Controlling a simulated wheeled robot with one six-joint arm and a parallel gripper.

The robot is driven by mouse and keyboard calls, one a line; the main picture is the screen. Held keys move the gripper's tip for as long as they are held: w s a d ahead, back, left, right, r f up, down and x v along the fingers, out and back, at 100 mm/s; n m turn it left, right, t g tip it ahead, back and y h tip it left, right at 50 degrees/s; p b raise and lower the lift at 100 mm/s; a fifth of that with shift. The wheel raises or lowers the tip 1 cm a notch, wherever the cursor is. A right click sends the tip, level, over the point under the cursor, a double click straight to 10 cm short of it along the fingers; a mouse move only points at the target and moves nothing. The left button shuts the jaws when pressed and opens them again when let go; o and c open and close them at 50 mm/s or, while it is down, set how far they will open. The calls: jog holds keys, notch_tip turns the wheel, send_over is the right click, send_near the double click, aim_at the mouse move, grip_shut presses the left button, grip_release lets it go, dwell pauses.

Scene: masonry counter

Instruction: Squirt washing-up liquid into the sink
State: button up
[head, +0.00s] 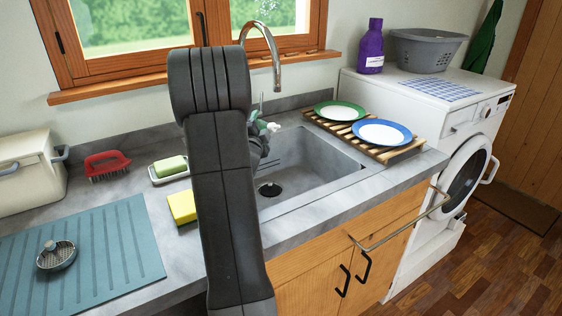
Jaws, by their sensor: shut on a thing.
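The grey sink (318,165) is set into the counter, with a dark drain (269,189) in its floor. My gripper (258,143) shows only in part to the right of my dark arm, which covers most of it. It appears over the left part of the sink. It is shut on a small pale and green thing (267,127), which looks like part of the washing-up liquid bottle. Most of that thing is hidden behind my arm and gripper, so its tilt and any flow of liquid cannot be made out.
A curved tap (272,50) rises behind the sink. A wooden rack (400,150) with a green-rimmed plate (340,111) and a blue-rimmed plate (381,133) stands right. A yellow sponge (182,207), soap (171,166) and red brush (106,164) lie left. A teal mat (110,250) covers the front left.

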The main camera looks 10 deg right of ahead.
jog(key=shift+f+m+t+h+b, duration=0.15)
jog(key=shift+m+t+h+b, duration=0.25)
jog(key=shift+m+b, duration=1.55)
dwell(1.8)
jog(key=shift+r+b, duration=0.45)
jog(key=shift+b, duration=1.3)
dwell(2.2)
